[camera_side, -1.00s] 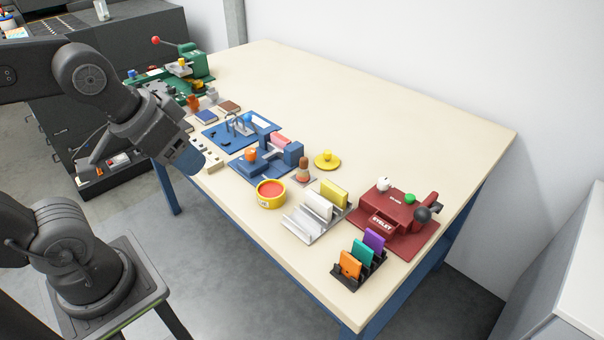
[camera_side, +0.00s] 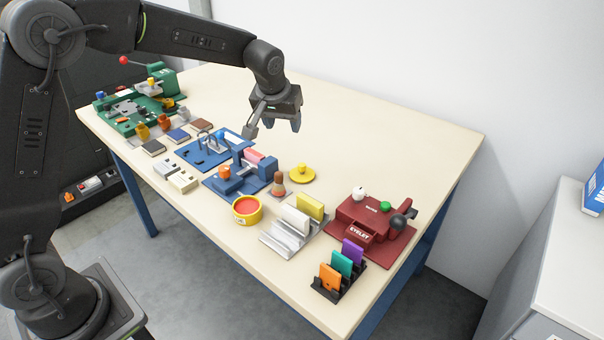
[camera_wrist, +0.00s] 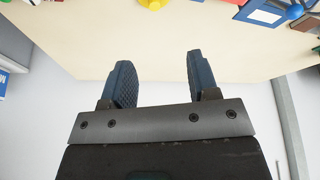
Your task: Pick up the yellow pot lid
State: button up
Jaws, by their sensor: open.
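The yellow pot lid (camera_side: 302,174) lies flat on the bench, a round disc with a small knob on top. The red-topped yellow pot (camera_side: 246,208) stands nearer the front edge, apart from the lid. My gripper (camera_side: 283,125) is open and empty, raised above the bench behind and to the left of the lid. In the wrist view my open gripper (camera_wrist: 158,75) shows its two blue-grey fingers apart with nothing between them. A part of the yellow lid (camera_wrist: 152,3) shows at the top edge there, cut off by the frame.
A blue fixture (camera_side: 238,181) and a brown-orange cone (camera_side: 278,185) stand left of the lid. A grey rack (camera_side: 287,242) with white and yellow blocks is in front. A dark red eyelet press (camera_side: 368,220) stands to the right. The bench behind the lid is clear.

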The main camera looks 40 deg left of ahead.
send_near(302, 165)
jog(key=shift+n, duration=0.4)
jog(key=x, duration=0.4)
jog(key=shift+w+a+r, duration=0.2)
jog(key=shift+w+a, duration=0.05)
jog(key=shift+a, duration=0.1)
jog(key=x, duration=0.5)
jog(key=shift+s+d+f, duration=0.2)
jog(key=shift+d+f, duration=0.05)
jog(key=shift+d, duration=0.05)
jog(key=shift+w+a+f, duration=0.1)
jog(key=shift+w+f, duration=0.15)
jog(key=shift+f, duration=0.2)
jog(key=shift+c, duration=0.4)
jog(key=c, duration=0.9)
